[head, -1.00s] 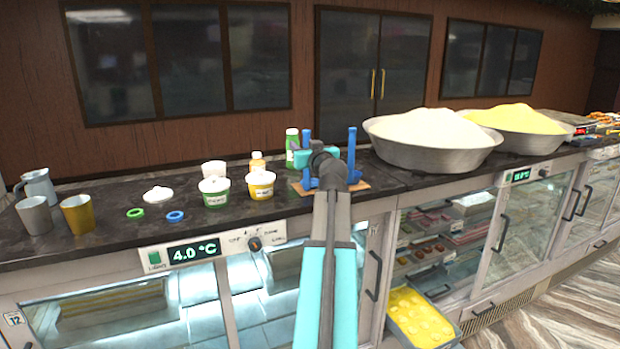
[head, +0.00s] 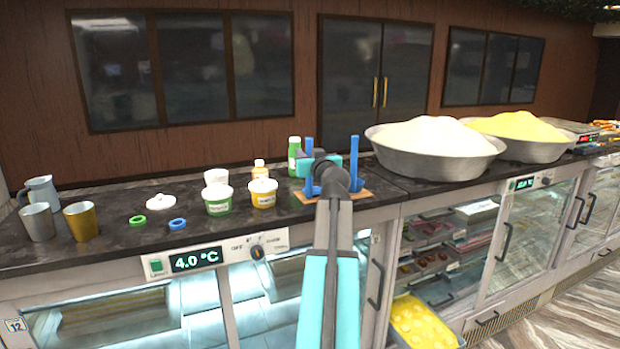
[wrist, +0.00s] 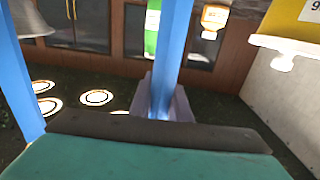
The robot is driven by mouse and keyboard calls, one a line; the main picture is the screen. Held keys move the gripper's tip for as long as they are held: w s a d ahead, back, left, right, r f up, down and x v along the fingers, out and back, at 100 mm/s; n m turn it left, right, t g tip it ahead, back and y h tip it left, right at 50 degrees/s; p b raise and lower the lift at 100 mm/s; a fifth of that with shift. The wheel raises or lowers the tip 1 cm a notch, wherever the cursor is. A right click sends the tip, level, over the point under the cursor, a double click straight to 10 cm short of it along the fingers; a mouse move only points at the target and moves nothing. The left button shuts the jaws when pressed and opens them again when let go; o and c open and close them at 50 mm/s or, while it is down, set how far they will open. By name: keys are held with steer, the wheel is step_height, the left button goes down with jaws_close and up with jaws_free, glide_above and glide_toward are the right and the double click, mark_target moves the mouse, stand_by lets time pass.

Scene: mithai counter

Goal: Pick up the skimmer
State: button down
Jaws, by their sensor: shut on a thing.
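The wrist view is upside down, with the ceiling at the bottom. In it one blue post (wrist: 173,50) crosses the middle and another blue bar runs down the left side.
Close left of the stand are a green bottle (head: 294,157), a yellow-labelled tub (head: 263,197) and a green-labelled tub (head: 217,206). A wide metal basin (head: 432,162) heaped with white powder stands to the right.

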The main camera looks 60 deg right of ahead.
steer(key=shift+r, duration=0.2)
steer(key=s+a+r+b, duration=0.2)
steer(key=s+a+b, duration=0.1)
steer(key=s, duration=0.3)
steer(key=s+a+r+b, duration=0.2)
steer(key=s+a+b, duration=0.1)
steer(key=s+a, duration=0.3)
steer(key=shift+s+a+r, duration=0.3)
steer(key=shift+s, duration=0.1)
stand_by(0.4)
steer(key=shift+s, duration=0.1)
stand_by(0.4)
